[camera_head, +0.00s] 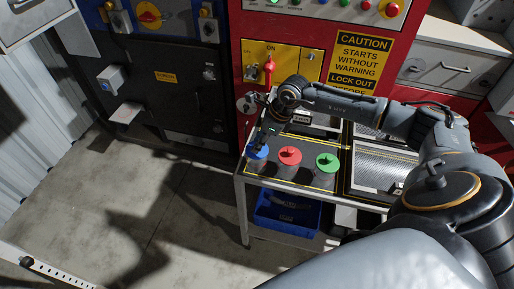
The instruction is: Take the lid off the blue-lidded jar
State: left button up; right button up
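The blue-lidded jar (257,152) stands at the front left corner of the cart top, to the left of a red-lidded jar (290,157) and a green-lidded jar (327,163). Its blue lid is on it. My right gripper (261,141) points down directly over the blue lid, at or very near its knob. The fingertips are small and dark here, so I cannot tell whether they are closed on the knob. My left gripper is not in view.
The metal cart (241,187) has a mesh tray (380,172) on its right and a blue bin (287,213) on its lower shelf. A red machine panel with a red-handled switch (269,70) stands behind.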

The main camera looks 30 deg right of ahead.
jog(key=c, duration=0.3)
